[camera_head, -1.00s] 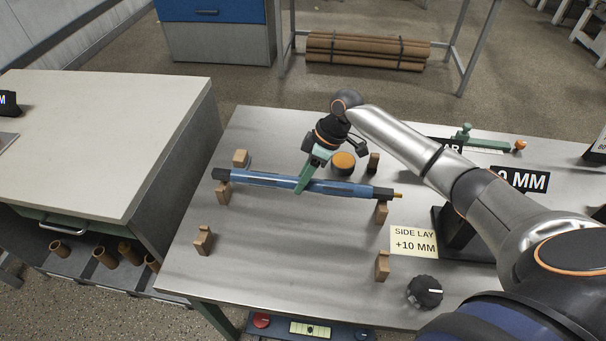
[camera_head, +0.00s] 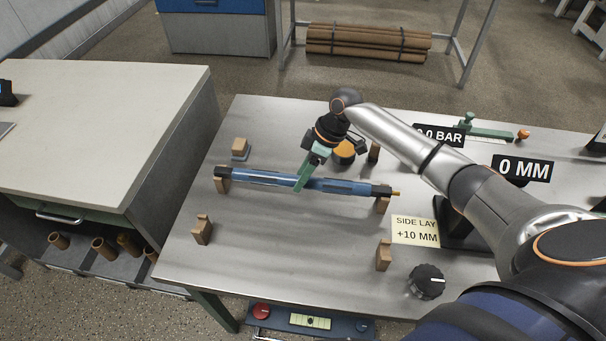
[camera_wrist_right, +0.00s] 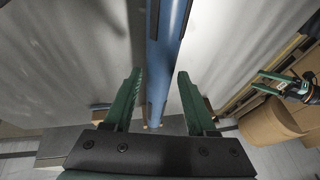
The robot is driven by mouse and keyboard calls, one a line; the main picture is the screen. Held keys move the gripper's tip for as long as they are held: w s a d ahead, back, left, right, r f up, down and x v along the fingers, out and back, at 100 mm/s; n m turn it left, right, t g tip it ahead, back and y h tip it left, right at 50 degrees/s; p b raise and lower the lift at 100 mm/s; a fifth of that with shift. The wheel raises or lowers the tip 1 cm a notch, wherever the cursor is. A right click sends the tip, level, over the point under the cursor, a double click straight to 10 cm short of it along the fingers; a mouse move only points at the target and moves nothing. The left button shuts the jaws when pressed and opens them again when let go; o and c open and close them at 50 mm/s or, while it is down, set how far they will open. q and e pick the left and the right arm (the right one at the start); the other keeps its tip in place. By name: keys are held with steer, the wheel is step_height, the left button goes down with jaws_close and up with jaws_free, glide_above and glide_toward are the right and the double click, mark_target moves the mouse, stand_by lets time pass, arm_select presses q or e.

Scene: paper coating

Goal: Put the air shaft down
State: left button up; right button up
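The air shaft, a blue rod with black ends (camera_head: 345,187), lies across the steel table. Its left end is at one wooden block (camera_head: 222,185) and its right end at another (camera_head: 382,205); it appears to rest on both. In the right wrist view the shaft (camera_wrist_right: 158,75) runs between the two green fingers of that gripper (camera_wrist_right: 158,95), with a gap on each side. My left gripper shows at the right edge of the wrist view (camera_wrist_right: 266,82), its green fingers apart and empty.
Other wooden blocks stand behind the shaft (camera_head: 240,149) and in front of it (camera_head: 202,230), (camera_head: 383,256). A black knob (camera_head: 427,281) and a side lay card (camera_head: 414,231) are at front right. The table between the front blocks is clear.

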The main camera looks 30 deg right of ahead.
steer(key=shift+o, duration=1.3)
steer(key=shift+s+f, duration=0.15)
steer(key=shift+f, duration=0.05)
steer(key=w+v, duration=0.1)
steer(key=v, duration=1.1)
steer(key=shift+s+d+r, duration=0.15)
steer(key=shift+s+r, duration=0.2)
steer(key=shift+s, duration=0.1)
steer(key=shift+s, duration=0.1)
